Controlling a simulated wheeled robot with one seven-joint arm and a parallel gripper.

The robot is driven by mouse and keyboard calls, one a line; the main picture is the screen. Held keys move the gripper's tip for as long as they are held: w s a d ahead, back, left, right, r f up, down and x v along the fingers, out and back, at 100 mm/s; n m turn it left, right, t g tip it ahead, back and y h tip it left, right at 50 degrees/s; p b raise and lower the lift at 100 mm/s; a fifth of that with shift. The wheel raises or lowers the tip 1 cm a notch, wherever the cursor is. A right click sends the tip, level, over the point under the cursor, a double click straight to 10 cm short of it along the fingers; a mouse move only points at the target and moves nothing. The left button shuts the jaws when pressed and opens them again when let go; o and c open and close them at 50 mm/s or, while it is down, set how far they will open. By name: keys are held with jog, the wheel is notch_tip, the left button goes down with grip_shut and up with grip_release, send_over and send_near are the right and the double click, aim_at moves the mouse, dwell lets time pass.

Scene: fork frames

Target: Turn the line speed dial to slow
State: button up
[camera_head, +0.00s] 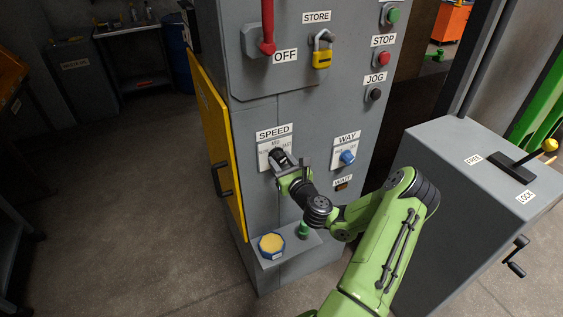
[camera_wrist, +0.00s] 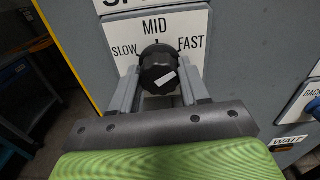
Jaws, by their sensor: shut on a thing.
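The line speed dial (camera_wrist: 159,68) is a black knob on a white plate (camera_wrist: 116,38) marked SLOW on the left, MID at the top and FAST on the right. A short white mark shows on the knob's face, but I cannot tell surely which word the dial points to. In the head view the dial (camera_head: 276,155) sits under the SPEED label on the grey cabinet. My gripper (camera_head: 282,164) reaches it from the front. In the wrist view the two grey fingers of my gripper (camera_wrist: 160,80) stand on either side of the knob, shut on it.
The blue WAY knob (camera_head: 347,157) is to the right of the dial, with a WAIT label below it. A red lever (camera_head: 267,28) and a yellow padlock (camera_head: 322,58) are above.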

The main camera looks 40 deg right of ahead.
jog(key=shift+n, duration=0.4)
jog(key=n+b, duration=0.4)
jog(key=n, duration=0.1)
jog(key=shift+f+n, duration=0.15)
jog(key=shift+n, duration=0.15)
jog(key=n+b, duration=0.5)
jog(key=n, duration=0.1)
jog(key=n+b, duration=0.6)
jog(key=shift+f+n+b, duration=0.1)
jog(key=shift+n+b, duration=0.25)
jog(key=shift+n, duration=0.05)
jog(key=n+b, duration=0.4)
jog(key=b, duration=0.1)
jog(key=shift+n, duration=0.3)
jog(key=shift+b, duration=0.3)
jog(key=o, duration=1)
jog(key=shift+r, duration=0.2)
jog(key=shift+o, duration=0.2)
